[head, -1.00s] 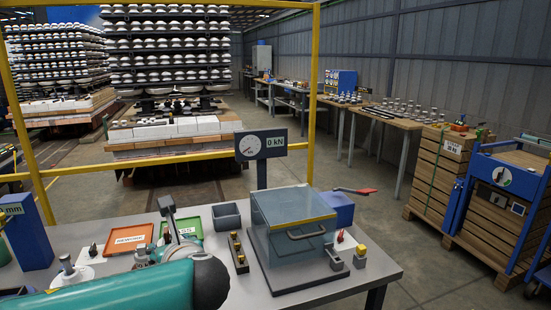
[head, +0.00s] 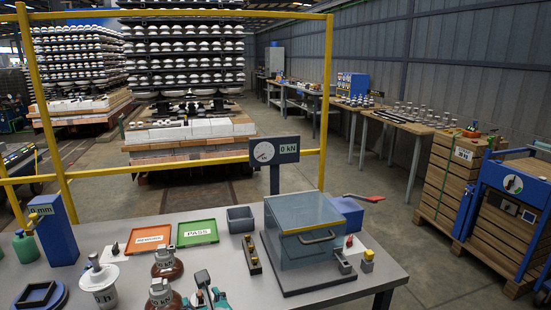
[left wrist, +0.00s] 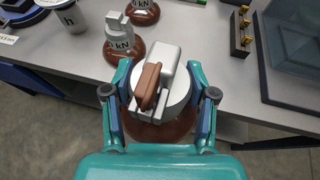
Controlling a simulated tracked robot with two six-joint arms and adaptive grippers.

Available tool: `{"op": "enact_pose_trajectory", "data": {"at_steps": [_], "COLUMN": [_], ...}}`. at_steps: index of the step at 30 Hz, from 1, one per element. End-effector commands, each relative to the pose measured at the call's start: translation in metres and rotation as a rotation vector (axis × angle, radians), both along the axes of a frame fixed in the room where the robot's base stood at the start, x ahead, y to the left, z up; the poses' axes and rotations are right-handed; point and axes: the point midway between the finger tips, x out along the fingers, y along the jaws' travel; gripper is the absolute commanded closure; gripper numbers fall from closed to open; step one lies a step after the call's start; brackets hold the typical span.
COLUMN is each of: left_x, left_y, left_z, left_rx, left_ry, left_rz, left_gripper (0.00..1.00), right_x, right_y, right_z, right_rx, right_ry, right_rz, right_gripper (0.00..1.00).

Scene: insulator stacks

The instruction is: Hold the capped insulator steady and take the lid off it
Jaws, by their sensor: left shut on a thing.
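In the left wrist view my left gripper (left wrist: 160,104) is shut around the round pale-grey metal cap of the capped insulator (left wrist: 178,96). A raised grey block and a brown tongue stand on top of the cap, and a brown disc shows below it. I cannot tell where the lid's edge is. In the head view my left gripper (head: 208,299) shows only partly at the bottom edge, with a dark upright piece of the insulator (head: 203,279) between its fingers. My right gripper is in neither current view.
Two brown insulators marked kN (head: 167,264) (head: 161,294) and a white one (head: 101,281) stand left of my gripper. A clear-walled box (head: 303,240) stands right.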

Motion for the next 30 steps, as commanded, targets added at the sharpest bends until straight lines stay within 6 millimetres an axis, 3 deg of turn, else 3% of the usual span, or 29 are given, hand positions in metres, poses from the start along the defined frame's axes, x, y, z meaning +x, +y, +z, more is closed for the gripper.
{"op": "enact_pose_trajectory", "data": {"at_steps": [6, 12, 18, 30], "left_x": [-0.043, -0.082, -0.104, -0.106], "left_y": [0.011, 0.029, 0.042, 0.047], "left_z": [-0.073, -0.11, -0.116, -0.108], "left_rx": [0.011, 0.008, 0.001, 0.001], "left_ry": [0.008, -0.001, -0.01, -0.007], "left_rz": [0.078, 0.184, 0.291, 0.392], "left_gripper": [1.0, 1.0, 1.0, 1.0], "right_x": [0.0, 0.0, 0.0, 0.0], "right_y": [0.0, 0.0, 0.0, 0.0], "right_z": [0.026, 0.035, 0.034, 0.034], "right_rx": [0.0, 0.0, 0.0, 0.0], "right_ry": [-0.001, 0.0, 0.0, 0.0], "right_rz": [0.0, 0.0, 0.0, 0.0], "right_gripper": [0.14, 0.14, 0.14, 0.14]}}
